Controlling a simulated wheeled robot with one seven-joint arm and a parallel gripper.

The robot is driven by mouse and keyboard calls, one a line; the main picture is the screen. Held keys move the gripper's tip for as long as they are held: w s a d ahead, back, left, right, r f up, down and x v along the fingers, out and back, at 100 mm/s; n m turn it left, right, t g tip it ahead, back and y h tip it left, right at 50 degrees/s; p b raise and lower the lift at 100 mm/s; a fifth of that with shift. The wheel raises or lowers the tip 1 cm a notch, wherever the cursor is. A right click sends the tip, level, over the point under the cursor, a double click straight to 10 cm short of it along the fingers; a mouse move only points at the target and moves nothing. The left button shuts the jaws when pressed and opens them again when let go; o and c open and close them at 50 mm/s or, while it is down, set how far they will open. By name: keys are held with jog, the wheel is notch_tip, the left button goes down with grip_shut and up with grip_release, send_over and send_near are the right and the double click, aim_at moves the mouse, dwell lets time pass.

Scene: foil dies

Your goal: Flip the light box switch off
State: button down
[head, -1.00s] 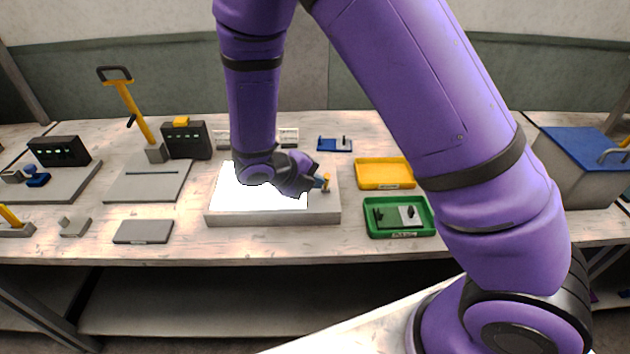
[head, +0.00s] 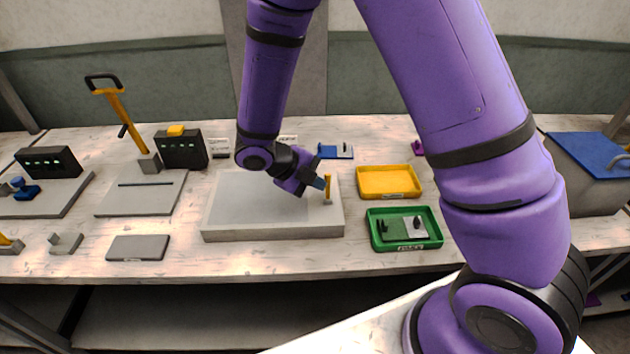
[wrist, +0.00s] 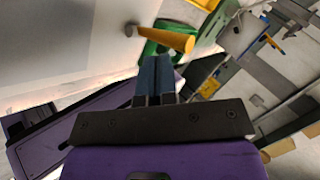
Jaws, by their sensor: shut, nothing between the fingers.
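The light box (head: 272,234) is a low pale slab in the middle of the bench. Its top panel is grey and unlit. The switch, a small orange lever (head: 327,188), stands upright near the right edge of the box. It also shows in the wrist view as an orange peg (wrist: 168,36) just beyond the fingertips. My gripper (head: 322,182) is at the left side of the lever, its blue fingers shut and empty. In the wrist view the fingers (wrist: 155,72) are together. I cannot tell whether they touch the lever.
A yellow tray (head: 390,194) and a green tray (head: 378,243) with a part in it lie right of the box. A lever press (head: 122,115) and black units (head: 182,150) stand to the left. A blue-lidded bin (head: 590,185) is at far right.

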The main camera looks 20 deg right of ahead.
jog(key=shift+r, duration=0.1)
jog(key=shift+r, duration=0.65)
jog(key=v, duration=1)
jog(key=shift+a+r, duration=0.25)
jog(key=shift+a, duration=0.05)
jog(key=shift+w, duration=0.1)
jog(key=shift+r, duration=0.1)
